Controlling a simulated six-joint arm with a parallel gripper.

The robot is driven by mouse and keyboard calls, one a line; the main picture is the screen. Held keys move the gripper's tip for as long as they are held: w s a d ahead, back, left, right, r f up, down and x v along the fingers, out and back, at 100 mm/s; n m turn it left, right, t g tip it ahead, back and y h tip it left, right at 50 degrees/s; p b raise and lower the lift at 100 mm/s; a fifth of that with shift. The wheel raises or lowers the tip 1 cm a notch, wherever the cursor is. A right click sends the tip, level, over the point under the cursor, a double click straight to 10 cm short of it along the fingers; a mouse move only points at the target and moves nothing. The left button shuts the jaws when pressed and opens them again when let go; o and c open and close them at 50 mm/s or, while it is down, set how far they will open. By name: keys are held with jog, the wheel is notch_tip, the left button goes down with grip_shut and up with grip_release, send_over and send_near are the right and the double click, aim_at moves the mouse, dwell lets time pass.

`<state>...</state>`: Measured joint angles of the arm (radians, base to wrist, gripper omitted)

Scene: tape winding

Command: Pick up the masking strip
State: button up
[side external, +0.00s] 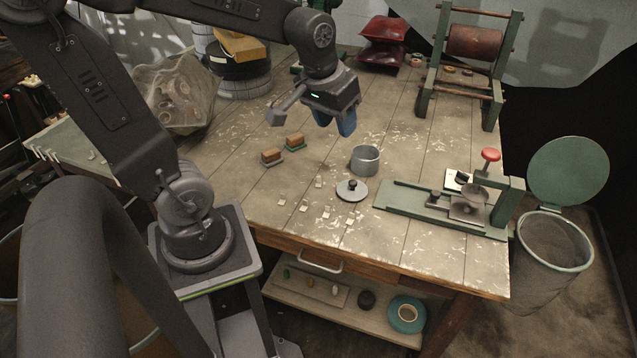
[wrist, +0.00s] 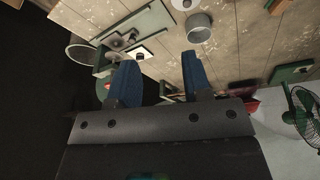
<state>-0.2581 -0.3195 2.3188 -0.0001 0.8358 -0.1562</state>
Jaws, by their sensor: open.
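My gripper (side external: 338,122) is open and empty, with blue fingers, held above the back middle of the table. In the wrist view its two fingers (wrist: 159,58) stand apart with nothing between them. I cannot clearly identify the masking strip. Several small pale pieces (side external: 326,214) lie in a scattered row on the table, in front of the grey pot, apart from my gripper; I cannot tell whether one of them is the strip.
A grey pot (side external: 365,160) and a knobbed lid (side external: 352,190) stand mid-table. A green press (side external: 440,205) is at front right, beside a bin (side external: 553,243). Two brown blocks (side external: 295,140) lie to the left. A roller stand (side external: 470,60) is at the back.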

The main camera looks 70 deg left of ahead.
jog(key=w+a+f+n+g, duration=0.2)
jog(key=w+a+f+n, duration=0.2)
jog(key=a+f, duration=0.45)
jog(key=n+g+h, duration=0.1)
jog(key=n, duration=0.3)
send_over(318, 182)
notch_tip(318, 182, down, 6)
jog(key=f, duration=0.7)
jog(key=shift+w+a+f, duration=0.1)
jog(key=shift+a+f, duration=0.2)
jog(key=shift+d+f, duration=0.2)
jog(key=shift+f, duration=3)
jog(key=shift+c, duration=0.4)
grip_shut()
